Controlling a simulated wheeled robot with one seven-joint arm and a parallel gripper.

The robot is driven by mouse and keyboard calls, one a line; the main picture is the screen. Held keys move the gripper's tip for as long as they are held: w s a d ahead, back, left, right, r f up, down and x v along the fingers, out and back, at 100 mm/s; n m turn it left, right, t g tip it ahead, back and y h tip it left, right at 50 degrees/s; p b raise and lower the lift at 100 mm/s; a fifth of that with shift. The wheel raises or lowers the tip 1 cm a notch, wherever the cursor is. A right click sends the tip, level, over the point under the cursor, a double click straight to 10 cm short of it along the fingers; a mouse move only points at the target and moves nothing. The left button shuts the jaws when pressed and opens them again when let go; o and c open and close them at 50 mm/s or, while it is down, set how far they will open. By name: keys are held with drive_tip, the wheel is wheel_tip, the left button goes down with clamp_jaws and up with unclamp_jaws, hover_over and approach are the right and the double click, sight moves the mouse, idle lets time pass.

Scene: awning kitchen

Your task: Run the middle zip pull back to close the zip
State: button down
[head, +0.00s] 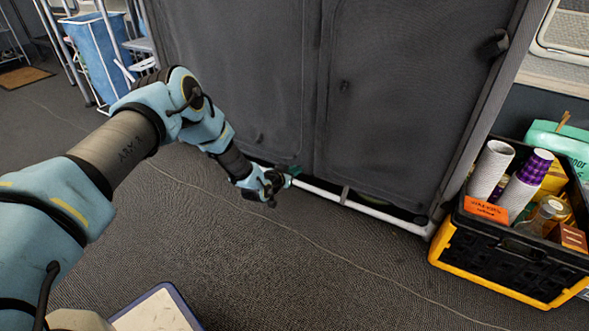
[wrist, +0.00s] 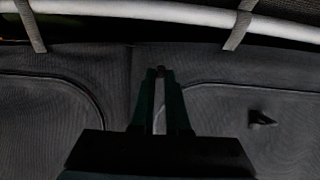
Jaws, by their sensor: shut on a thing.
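The dark grey fabric front (head: 240,70) has stitched panels and a seam down its middle in the head view. My gripper (head: 294,171) is low on it, by the foot of that seam. In the wrist view the green fingers of my gripper (wrist: 159,74) are shut on a small dark piece, the middle zip pull (wrist: 160,69), against the fabric. The fingers hide most of the pull, and the zip line itself is hard to make out. Another dark pull (wrist: 262,119) hangs on the panel to the right in the wrist view, apart from my gripper.
A white rail (head: 350,203) runs along the foot of the fabric, held by straps; it crosses the top of the wrist view (wrist: 130,10). A black and yellow crate (head: 490,262) with cups and bottles stands at right. Grey floor (head: 330,275) in front is mostly clear.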

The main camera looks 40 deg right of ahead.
drive_tip(key=shift+s+f, duration=0.1)
drive_tip(key=shift+f, duration=0.15)
drive_tip(key=c, duration=1.3)
unclamp_jaws()
drive_tip(key=o, duration=0.4)
drive_tip(key=shift+r, duration=0.1)
drive_tip(key=p+v, duration=0.5)
drive_tip(key=v, duration=0.5)
drive_tip(key=shift+a+r, duration=0.2)
drive_tip(key=shift+a, duration=0.1)
